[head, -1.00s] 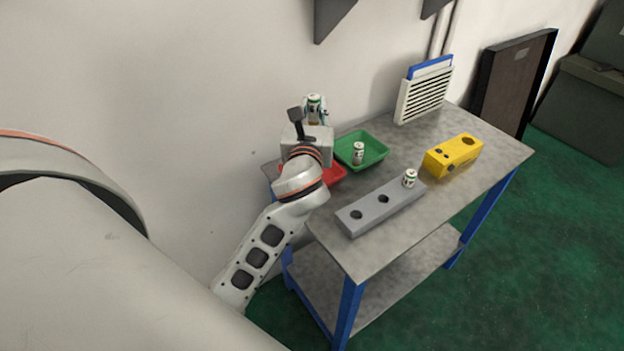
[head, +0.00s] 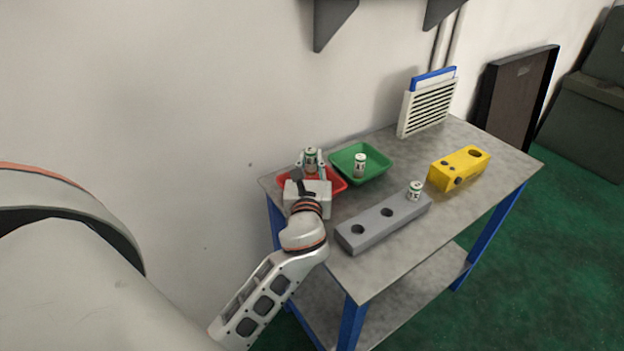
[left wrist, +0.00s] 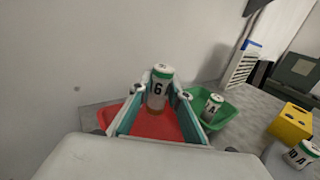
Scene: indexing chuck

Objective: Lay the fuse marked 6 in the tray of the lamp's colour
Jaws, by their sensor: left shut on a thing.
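My left gripper (head: 312,166) is shut on a white fuse with a green top (head: 310,157). In the left wrist view this fuse (left wrist: 158,88) shows a 6 and stands upright between the fingers. It is over the red tray (head: 338,184); I cannot tell whether it touches the tray floor. The green tray (head: 376,168) is just right of the red one and holds another fuse (head: 360,164), upright, marked 4 or A in the left wrist view (left wrist: 212,107). No lit lamp can be made out. My right gripper is not in view.
A grey block (head: 378,224) with round holes lies at the table's front, with a fuse (head: 414,190) in its right end. A yellow box (head: 458,168) with a round recess and a white louvred panel (head: 428,106) stand further right. The table (head: 440,222) is bare at the front right.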

